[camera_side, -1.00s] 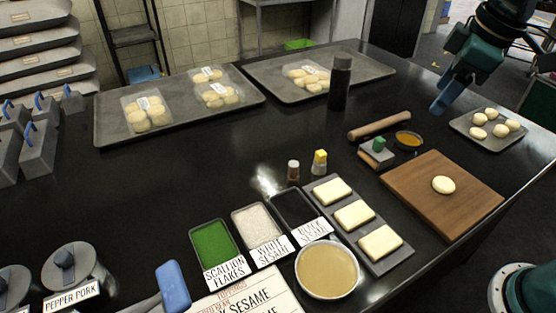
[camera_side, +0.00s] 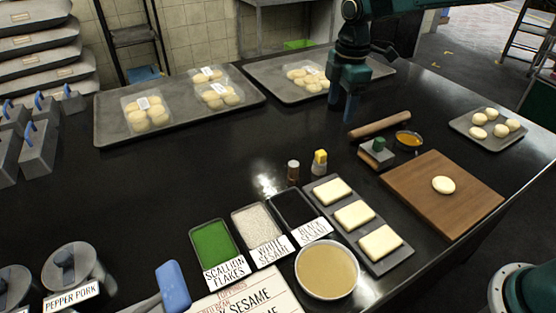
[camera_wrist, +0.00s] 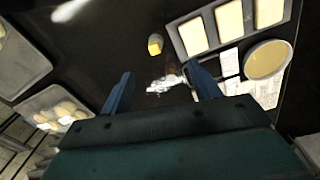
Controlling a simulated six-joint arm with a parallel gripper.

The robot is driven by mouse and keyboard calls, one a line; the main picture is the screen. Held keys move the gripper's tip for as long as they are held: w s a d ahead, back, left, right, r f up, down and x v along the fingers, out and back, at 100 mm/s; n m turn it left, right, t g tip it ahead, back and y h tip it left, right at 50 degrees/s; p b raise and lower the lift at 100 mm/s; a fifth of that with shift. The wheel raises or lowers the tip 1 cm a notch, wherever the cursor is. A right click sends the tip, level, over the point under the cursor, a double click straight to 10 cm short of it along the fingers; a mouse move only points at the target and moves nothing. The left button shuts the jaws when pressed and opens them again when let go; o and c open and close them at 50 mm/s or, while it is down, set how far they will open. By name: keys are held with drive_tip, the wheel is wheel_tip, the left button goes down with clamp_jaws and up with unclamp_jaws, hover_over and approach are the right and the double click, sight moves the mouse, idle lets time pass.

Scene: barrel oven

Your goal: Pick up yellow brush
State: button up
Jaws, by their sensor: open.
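The yellow brush (camera_side: 319,160) stands upright on the black counter, with a yellow block on top and a pale lower part. It stands just right of a small brown-capped bottle (camera_side: 293,171). In the wrist view the yellow brush (camera_wrist: 155,45) shows as a small yellow block ahead of the fingers. My gripper (camera_side: 347,112) is above the counter, behind and slightly right of the brush, apart from it. Its blue fingers are spread and empty in the wrist view (camera_wrist: 160,78).
In front of the brush are topping trays, a tray of pale dough slabs (camera_side: 374,262) and a round bowl (camera_side: 327,270). To the right are a rolling pin (camera_side: 380,125), a small orange bowl (camera_side: 409,141) and a wooden board (camera_side: 470,207).

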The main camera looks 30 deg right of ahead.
drive_tip(key=n, duration=0.2)
hover_over(321, 152)
drive_tip(key=shift+g, duration=0.3)
drive_tip(key=f, duration=0.4)
drive_tip(key=shift+s+d+f, duration=0.1)
drive_tip(key=shift+d+f, duration=0.1)
drive_tip(key=shift+f, duration=0.05)
drive_tip(key=shift+f, duration=4.3)
drive_tip(key=shift+f, duration=0.1)
drive_tip(key=shift+a+f, duration=0.2)
drive_tip(key=shift+f, duration=2.3)
drive_tip(key=shift+c, duration=0.4)
drive_tip(key=c, duration=1)
